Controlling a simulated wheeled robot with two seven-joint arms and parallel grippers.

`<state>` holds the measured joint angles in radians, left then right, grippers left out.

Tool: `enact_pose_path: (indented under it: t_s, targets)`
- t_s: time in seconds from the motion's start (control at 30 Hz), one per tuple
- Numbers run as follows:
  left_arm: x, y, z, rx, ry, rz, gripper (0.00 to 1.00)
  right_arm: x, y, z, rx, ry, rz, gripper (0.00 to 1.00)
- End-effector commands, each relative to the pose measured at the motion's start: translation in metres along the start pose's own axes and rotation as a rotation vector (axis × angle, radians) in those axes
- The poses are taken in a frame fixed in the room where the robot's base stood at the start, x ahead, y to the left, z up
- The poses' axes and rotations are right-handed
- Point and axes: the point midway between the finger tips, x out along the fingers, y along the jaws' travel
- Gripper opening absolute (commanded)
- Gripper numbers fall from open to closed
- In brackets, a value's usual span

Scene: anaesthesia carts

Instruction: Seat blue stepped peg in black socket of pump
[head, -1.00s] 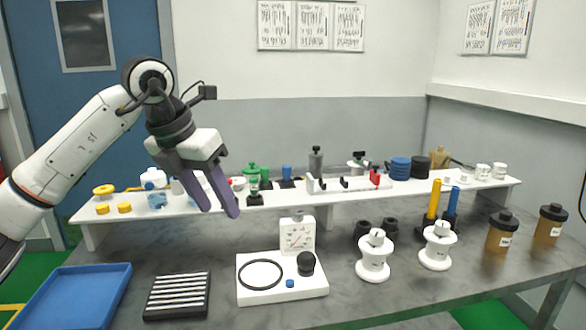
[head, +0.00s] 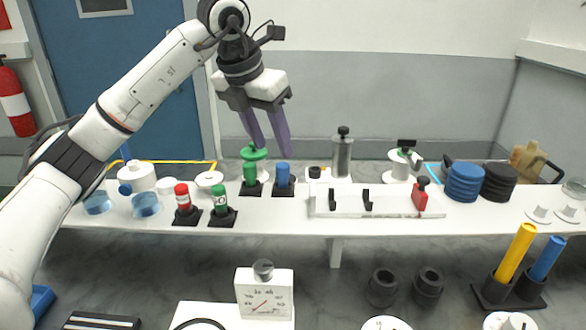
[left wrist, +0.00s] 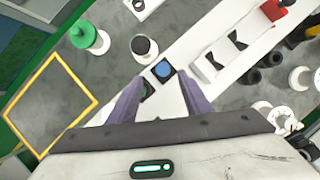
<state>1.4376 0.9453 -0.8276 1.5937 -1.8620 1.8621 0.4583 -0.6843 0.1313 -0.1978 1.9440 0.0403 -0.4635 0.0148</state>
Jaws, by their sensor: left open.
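A blue peg (head: 283,174) stands upright in a small black square holder on the white shelf; its steps cannot be made out. From above it shows as a blue disc in the left wrist view (left wrist: 163,70). My left gripper (head: 268,147) is open and empty, its purple fingers pointing down above and behind the blue peg and a green peg (head: 250,174). In the left wrist view the blue peg lies just beyond and between the fingertips (left wrist: 160,88). The pump's white gauge box (head: 265,293) stands at the bottom; I cannot make out a black socket. My right gripper is out of view.
Red (head: 183,198) and green (head: 219,200) pegs stand left of the blue one. A white rack (head: 340,204) with black hooks is to the right, a grey cylinder (head: 342,155) behind it. Blue discs (head: 464,182) and yellow and blue tubes (head: 518,252) are farther right.

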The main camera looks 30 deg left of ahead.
Motion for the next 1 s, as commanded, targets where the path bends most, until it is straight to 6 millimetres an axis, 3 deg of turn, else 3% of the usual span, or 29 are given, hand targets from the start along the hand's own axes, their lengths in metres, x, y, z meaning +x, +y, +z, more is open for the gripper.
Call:
enact_pose_path:
  t_s: [0.17,0.33,0.6,0.9,1.0]
  targets:
    - [0.023,0.000,0.000,-0.001,0.001,0.000,0.45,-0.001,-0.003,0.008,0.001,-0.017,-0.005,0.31]
    - [0.036,-0.002,0.001,0.000,0.002,-0.001,0.45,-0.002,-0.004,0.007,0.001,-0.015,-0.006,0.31]
    - [0.073,-0.006,0.003,0.000,0.001,-0.001,0.45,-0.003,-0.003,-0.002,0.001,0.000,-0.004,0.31]
    - [0.078,-0.006,0.003,0.001,-0.002,0.000,0.45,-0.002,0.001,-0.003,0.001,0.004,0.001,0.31]
    - [0.078,-0.006,0.003,0.001,-0.001,0.000,0.28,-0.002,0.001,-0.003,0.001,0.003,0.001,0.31]
